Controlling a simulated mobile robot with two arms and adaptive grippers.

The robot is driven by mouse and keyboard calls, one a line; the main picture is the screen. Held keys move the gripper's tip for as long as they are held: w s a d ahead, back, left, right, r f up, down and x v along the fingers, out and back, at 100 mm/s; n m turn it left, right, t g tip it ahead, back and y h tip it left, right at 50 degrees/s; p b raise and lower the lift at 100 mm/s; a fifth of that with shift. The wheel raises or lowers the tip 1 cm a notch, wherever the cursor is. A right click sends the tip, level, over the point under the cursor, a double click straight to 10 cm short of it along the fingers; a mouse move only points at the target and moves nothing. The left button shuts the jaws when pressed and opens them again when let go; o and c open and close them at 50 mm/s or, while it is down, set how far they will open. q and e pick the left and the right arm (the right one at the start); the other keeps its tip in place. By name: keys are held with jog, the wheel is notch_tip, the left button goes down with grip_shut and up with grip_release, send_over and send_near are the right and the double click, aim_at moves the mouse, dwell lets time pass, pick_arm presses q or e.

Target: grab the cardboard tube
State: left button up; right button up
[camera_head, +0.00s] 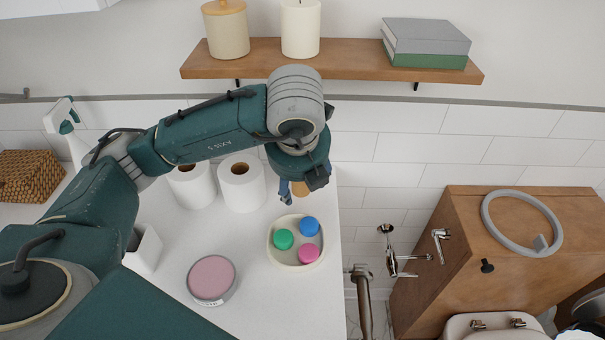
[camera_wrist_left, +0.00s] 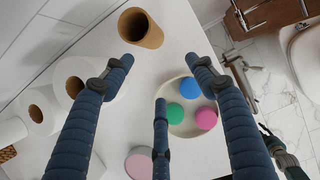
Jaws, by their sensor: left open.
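The cardboard tube (camera_wrist_left: 141,28) is a short brown hollow tube on the white counter (camera_head: 180,245), at the top of the left wrist view, its open end showing. In the head view only a small brown part of the tube (camera_head: 301,188) shows behind my left gripper (camera_head: 291,190). My left gripper, also in the left wrist view (camera_wrist_left: 160,70), is open with its fingers spread and nothing between them. The tube lies beyond the fingertips, apart from them in the wrist view.
White paper rolls (camera_head: 241,184) stand left of the gripper. A round dish (camera_head: 275,246) with green, blue and pink discs is in front of the tube. A pink-topped round tin (camera_head: 212,278) sits nearer. A wooden shelf (camera_head: 350,63) hangs above.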

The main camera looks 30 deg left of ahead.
pick_arm(q)
jog(key=w+a+f, duration=0.1)
jog(key=w, duration=0.1)
jog(key=w+a+p, duration=0.1)
jog(key=w, duration=0.2)
jog(key=w+a+f+p, duration=0.1)
jog(key=w, duration=0.1)
jog(key=shift+w+a+f, duration=0.2)
jog(key=shift+a+f, duration=0.1)
jog(key=shift+f, duration=0.15)
jog(key=c, duration=0.7)
pick_arm(e)
jog(key=shift+w+a+r, duration=0.25)
jog(key=shift+w+r, duration=0.75)
jog(key=shift+r, duration=0.1)
